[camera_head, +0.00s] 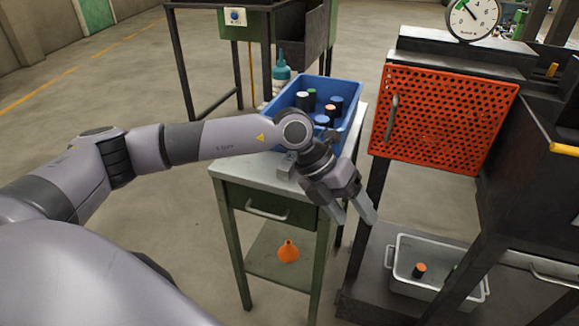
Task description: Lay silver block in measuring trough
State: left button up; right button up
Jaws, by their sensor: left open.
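My left gripper (355,218) hangs just off the right edge of the small green bench (232,168), its fingers apart, pointing down, with nothing seen between them. A small grey metal piece (286,163) sits on the bench top beside my left wrist and is partly hidden by it. It may be the silver block or part of the trough; I cannot tell which. I cannot clearly make out a measuring trough. My right gripper is not in view.
A blue crate (352,128) with several dark cylinders stands on the bench behind my wrist. A teal bottle (281,72) is beside it. An orange perforated door (445,118) stands to the right. A grey tray (402,285) sits low right; an orange funnel (288,251) is on the lower shelf.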

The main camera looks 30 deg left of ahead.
pick_arm(q)
jog(key=w+a+r+n+t+y, duration=0.15)
jog(key=w+a+y, duration=0.25)
jog(key=a, duration=0.6)
jog(key=n+y+b, duration=0.1)
jog(key=y, duration=0.3)
send_near(289, 160)
jog(key=shift+w+a+f+t, duration=0.1)
jog(key=shift+a+f+t, duration=0.1)
jog(key=shift+f, duration=0.3)
jog(key=shift+a+f+t, duration=0.15)
jog(key=shift+a+f, duration=0.1)
jog(key=shift+f, duration=0.25)
jog(key=shift+w+a+f, duration=0.15)
jog(key=shift+f, duration=0.05)
jog(key=x, duration=0.3)
jog(key=d+x, duration=0.1)
jog(key=x, duration=0.1)
jog(key=shift+w+f, duration=0.2)
jog(key=shift+f, duration=0.05)
jog(key=shift+w+a+f, duration=0.1)
jog(key=shift+w+f, duration=0.05)
jog(key=shift+f, duration=0.3)
jog(key=shift+f+b, duration=0.25)
jog(key=shift+b, duration=0.1)
grip_shut()
jog(key=shift+r, duration=0.1)
